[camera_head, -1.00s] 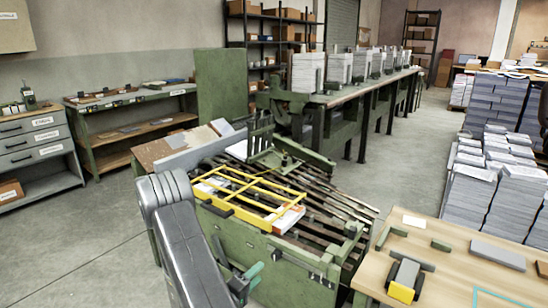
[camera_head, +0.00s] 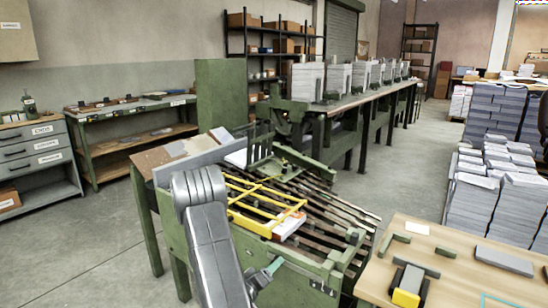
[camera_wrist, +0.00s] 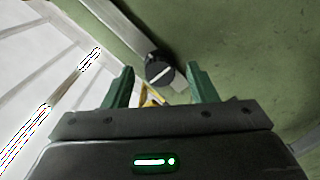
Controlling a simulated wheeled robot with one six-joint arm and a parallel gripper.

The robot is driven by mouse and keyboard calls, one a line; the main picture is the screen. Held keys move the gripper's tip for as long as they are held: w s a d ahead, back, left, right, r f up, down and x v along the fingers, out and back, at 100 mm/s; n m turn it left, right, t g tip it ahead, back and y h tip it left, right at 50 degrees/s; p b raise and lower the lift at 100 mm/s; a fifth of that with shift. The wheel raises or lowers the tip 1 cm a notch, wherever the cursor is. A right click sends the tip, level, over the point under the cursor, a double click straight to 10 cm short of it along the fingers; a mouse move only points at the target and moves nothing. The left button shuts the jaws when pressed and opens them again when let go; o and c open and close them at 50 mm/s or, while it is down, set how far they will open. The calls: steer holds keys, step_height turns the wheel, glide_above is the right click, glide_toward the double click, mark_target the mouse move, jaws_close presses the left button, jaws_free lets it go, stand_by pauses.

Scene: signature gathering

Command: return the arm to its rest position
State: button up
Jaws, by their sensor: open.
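My grey arm (camera_head: 214,250) rises at the lower middle of the head view, in front of the green machine with dark slats. My gripper (camera_wrist: 160,84) shows its two green fingers spread apart in the wrist view, with nothing held between them. A dark round knob or bolt head (camera_wrist: 160,72) appears beyond the fingers, against a green surface.
A yellow frame (camera_head: 262,201) lies on the slats (camera_head: 325,207) behind my arm. A wooden table (camera_head: 450,262) with small blocks stands at right. Tall paper stacks (camera_head: 478,205) stand behind it. Open floor (camera_head: 85,245) lies at left.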

steer(key=shift+m+b, duration=4.25)
steer(key=shift+m, duration=1.95)
steer(key=shift+s, duration=0.1)
